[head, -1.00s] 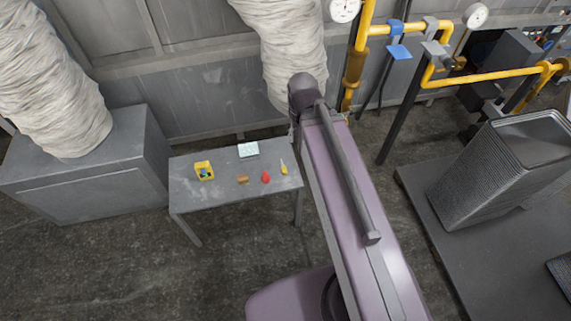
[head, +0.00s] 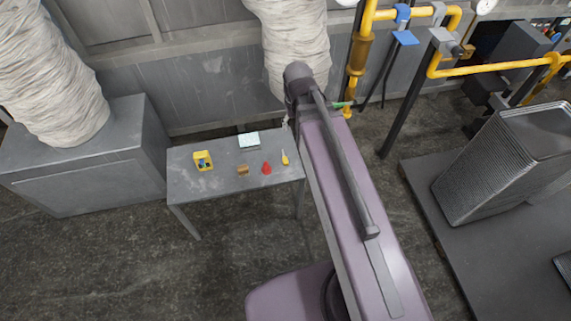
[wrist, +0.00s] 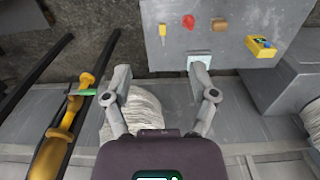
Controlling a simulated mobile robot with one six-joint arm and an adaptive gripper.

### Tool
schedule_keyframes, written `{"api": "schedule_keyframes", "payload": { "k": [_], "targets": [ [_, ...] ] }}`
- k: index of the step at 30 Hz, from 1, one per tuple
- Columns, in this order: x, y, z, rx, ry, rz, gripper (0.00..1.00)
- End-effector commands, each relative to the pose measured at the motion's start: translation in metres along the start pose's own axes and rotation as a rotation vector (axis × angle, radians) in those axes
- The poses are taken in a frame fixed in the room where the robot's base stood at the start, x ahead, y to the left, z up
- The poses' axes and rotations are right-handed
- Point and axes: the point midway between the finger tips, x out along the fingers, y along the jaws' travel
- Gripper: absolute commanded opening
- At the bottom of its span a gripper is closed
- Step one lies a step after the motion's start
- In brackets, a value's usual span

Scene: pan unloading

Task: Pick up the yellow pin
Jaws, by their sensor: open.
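The yellow pin (head: 285,159) stands near the right end of the small grey table in the head view, just right of a red object. In the wrist view the yellow pin (wrist: 163,33) shows as a thin shape near the table's left edge, at the top. My gripper (wrist: 161,80) is open and empty in the wrist view. It is apart from the pin, which lies beyond the fingertips in that picture. In the head view my arm hides most of the gripper.
A fabric duct (head: 290,45) and yellow pipes (head: 500,68) are close behind. Stacked pans (head: 500,165) stand right.

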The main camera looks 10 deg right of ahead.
Motion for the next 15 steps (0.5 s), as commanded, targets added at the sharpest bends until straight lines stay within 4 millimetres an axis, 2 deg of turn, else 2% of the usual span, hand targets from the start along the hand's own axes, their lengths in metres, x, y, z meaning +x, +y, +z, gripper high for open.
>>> {"api": "schedule_keyframes", "payload": {
  "k": [1,15],
  "targets": [
    [0.021,0.0,-0.009,0.0,0.0,0.0,0.74],
    [0.115,-0.001,-0.063,0.0,0.0,0.0,0.74]
  ]
}}
